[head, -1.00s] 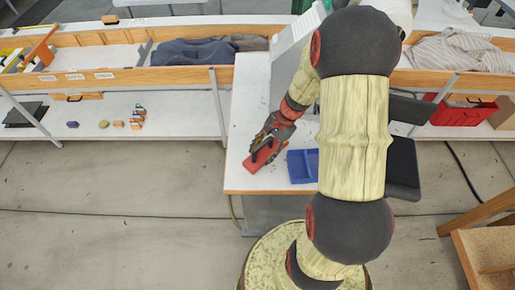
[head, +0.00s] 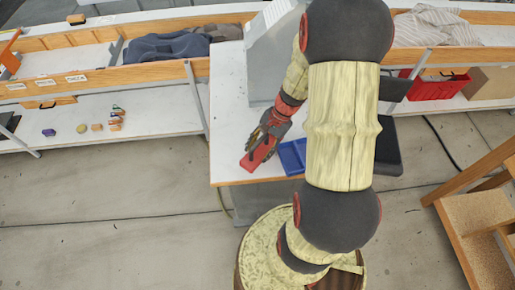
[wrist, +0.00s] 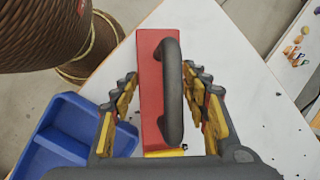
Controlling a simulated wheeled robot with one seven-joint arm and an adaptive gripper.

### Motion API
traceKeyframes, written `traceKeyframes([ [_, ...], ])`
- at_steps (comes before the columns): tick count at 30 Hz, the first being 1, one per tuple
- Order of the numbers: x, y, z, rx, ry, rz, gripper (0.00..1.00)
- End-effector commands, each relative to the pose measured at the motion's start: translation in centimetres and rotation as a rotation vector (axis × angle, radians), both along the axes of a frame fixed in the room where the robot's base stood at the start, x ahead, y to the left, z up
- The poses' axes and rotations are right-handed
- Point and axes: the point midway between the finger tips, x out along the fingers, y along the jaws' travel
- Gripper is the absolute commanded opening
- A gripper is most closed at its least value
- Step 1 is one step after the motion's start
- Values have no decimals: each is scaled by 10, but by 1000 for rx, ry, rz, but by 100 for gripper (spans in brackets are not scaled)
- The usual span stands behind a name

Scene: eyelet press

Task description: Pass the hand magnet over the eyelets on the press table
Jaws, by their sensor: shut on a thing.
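The hand magnet is a red block (head: 258,156) with a dark handle, which shows in the wrist view (wrist: 174,90). My gripper (head: 268,136) is around it over the white press table (head: 228,150), near its front edge. In the wrist view my gripper's fingers (wrist: 164,98) lie on both sides of the magnet, and they are shut on it. I cannot tell whether the magnet touches the table. Small dark specks, perhaps eyelets, are scattered on the table (wrist: 240,75) in the wrist view. The table surface beneath the magnet is hidden.
A blue tray (head: 292,155) stands right of the magnet, close to it. The grey press housing (head: 268,65) rises behind. A long bench (head: 150,75) with cloths runs along the back, small coloured pieces (head: 97,127) on its lower shelf. A wooden stand (head: 485,215) is at right.

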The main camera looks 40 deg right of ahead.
Motion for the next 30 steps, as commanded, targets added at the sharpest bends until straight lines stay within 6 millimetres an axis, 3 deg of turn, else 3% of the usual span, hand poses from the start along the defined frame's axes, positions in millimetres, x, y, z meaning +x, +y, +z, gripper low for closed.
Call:
traceKeyframes([
  [7,-2,-4,1,-1,-1,-1,20],
  [30,-35,-53,1,-1,0,-2,20],
])
